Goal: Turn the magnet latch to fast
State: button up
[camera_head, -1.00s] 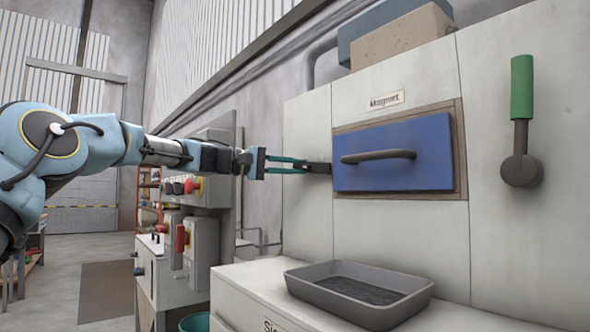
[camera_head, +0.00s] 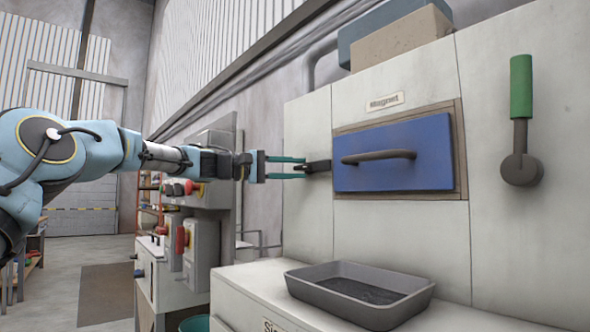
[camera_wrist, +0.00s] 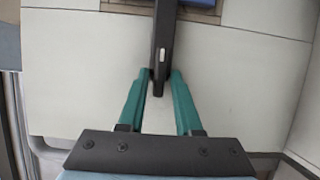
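The magnet latch (camera_head: 319,166) is a dark bar beside the left edge of the blue magnet drawer (camera_head: 400,152), lying roughly level in the head view. In the wrist view the latch (camera_wrist: 162,45) runs from the drawer down between my fingers, and a small pale mark shows on it. My gripper (camera_head: 304,168) has two teal fingers, one above and one below the latch's free end, with a gap between them in the head view. In the wrist view my gripper (camera_wrist: 161,75) straddles the bar closely; whether either finger touches it I cannot tell.
The drawer has a dark handle (camera_head: 380,156) and sits under a "Magnet" label (camera_head: 384,102). A green-handled lever (camera_head: 521,120) is on the right. A grey tray (camera_head: 335,293) stands on the ledge below. A control panel with red knobs (camera_head: 190,187) is behind my arm.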

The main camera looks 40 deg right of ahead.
jog(key=shift+o, duration=0.8)
jog(key=b+v, duration=0.1)
jog(key=v, duration=0.9)
jog(key=shift+w+a, duration=0.2)
jog(key=shift+a, duration=0.15)
